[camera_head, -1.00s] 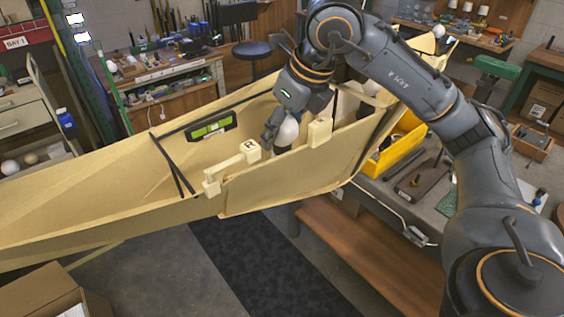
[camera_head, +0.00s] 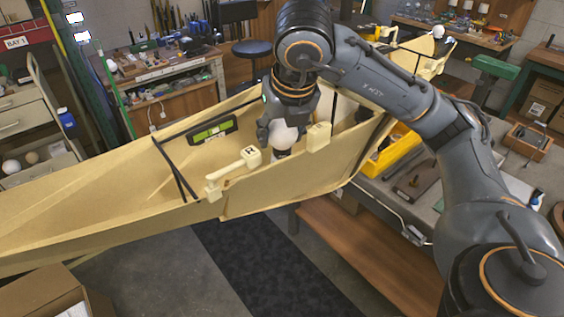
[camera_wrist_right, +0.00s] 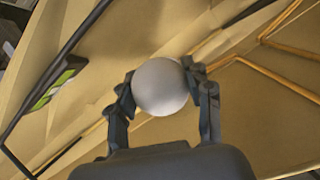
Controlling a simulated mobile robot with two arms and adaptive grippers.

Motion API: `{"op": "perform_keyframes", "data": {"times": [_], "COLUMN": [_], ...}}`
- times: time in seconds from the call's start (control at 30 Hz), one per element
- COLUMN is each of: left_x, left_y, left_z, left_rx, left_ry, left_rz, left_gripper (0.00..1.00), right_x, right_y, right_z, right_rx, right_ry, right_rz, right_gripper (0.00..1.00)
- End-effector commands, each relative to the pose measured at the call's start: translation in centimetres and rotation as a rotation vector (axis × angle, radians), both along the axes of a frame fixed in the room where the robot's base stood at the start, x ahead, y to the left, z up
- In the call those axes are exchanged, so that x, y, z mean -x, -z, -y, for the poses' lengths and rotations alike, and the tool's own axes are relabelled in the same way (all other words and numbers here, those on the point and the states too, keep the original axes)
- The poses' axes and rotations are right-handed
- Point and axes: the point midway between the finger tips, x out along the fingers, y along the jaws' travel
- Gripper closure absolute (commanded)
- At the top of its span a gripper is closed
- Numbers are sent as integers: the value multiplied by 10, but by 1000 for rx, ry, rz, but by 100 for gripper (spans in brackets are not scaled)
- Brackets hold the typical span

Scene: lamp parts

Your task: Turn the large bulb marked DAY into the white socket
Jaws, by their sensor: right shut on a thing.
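My right gripper (camera_head: 280,132) is shut on a large white bulb (camera_head: 285,137), held between its fingers and pointing down inside the cream, boat-like shell (camera_head: 240,205). The bulb also shows in the right wrist view (camera_wrist_right: 160,87), round and pale between the two fingers (camera_wrist_right: 161,95). No DAY marking can be read on it. The bulb's lower end is low in the shell, between two cream blocks; I cannot tell whether it touches a socket. The white socket cannot be made out clearly. My left gripper is not in view.
A cream block on an arm (camera_head: 250,156) stands left of the bulb and another cream block (camera_head: 319,136) right of it. A green-faced level (camera_head: 211,131) is on the shell's far wall. A yellow bin (camera_head: 397,150) stands behind, right. Black straps (camera_head: 175,168) cross the shell.

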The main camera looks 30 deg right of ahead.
Motion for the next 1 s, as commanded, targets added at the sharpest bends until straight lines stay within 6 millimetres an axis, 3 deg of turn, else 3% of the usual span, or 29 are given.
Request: {"op": "perform_keyframes", "data": {"times": [0.4, 1.0], "left_x": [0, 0], "left_y": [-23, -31], "left_z": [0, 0], "left_rx": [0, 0], "left_ry": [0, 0], "left_rz": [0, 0], "left_gripper": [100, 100], "right_x": [1, 1], "right_y": [0, 1], "right_z": [-1, -1], "right_rx": [-1, -2], "right_ry": [152, 210], "right_rz": [-4, -4], "right_gripper": [73, 73]}}
